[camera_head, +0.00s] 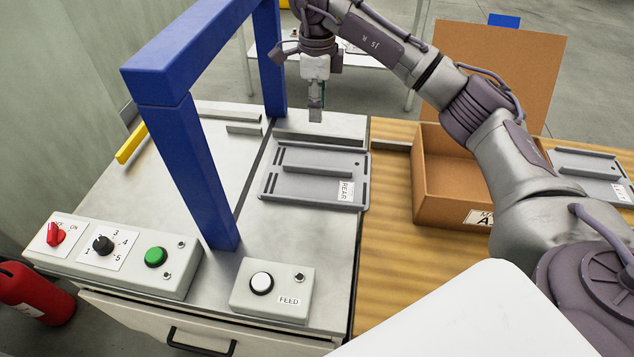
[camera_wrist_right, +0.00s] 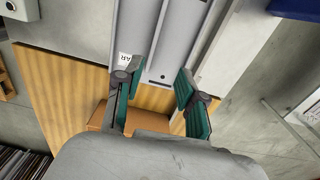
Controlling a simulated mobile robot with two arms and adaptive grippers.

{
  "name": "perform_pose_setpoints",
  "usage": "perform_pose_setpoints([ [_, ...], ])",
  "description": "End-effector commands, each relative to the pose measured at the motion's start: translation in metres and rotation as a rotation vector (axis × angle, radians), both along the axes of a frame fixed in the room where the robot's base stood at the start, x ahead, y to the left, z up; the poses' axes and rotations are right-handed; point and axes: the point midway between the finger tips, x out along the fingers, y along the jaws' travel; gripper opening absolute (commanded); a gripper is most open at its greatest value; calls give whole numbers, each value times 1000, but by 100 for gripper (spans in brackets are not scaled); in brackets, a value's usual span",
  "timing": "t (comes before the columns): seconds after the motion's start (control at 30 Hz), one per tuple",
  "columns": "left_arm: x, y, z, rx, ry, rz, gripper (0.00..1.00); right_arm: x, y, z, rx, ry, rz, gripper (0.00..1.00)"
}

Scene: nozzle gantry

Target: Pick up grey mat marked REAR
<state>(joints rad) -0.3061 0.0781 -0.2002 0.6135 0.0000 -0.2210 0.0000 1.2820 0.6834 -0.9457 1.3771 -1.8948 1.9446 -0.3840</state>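The grey mat marked REAR (camera_head: 300,188) lies flat on the metal worktop, right of the blue gantry. Its white REAR label is at its right end. The mat also shows in the right wrist view (camera_wrist_right: 143,30), with part of its label visible. My right gripper (camera_head: 315,116) hangs just beyond the mat's far edge in the head view, pointing down. In the right wrist view its two green-padded fingers (camera_wrist_right: 157,98) are spread apart with nothing held between them. Whether the fingertips touch anything cannot be told. My left gripper is not in view.
A blue gantry (camera_head: 180,150) stands left of the mat. A cardboard box (camera_head: 440,207) with a raised lid stands to the right, and another grey mat (camera_head: 590,165) lies beyond it. Control boxes (camera_head: 272,292) line the front edge.

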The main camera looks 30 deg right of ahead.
Motion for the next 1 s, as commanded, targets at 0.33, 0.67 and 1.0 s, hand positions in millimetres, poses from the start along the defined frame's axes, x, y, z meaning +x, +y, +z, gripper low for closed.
perform_pose_setpoints([
  [0.33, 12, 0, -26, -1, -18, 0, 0, -1, 0, -47, -1, 4, -1, 40],
  [0.67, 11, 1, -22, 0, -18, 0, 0, -1, 0, -105, 0, 1, -1, 40],
  [1.0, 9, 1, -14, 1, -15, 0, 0, -8, 4, -137, 1, 4, 1, 40],
])
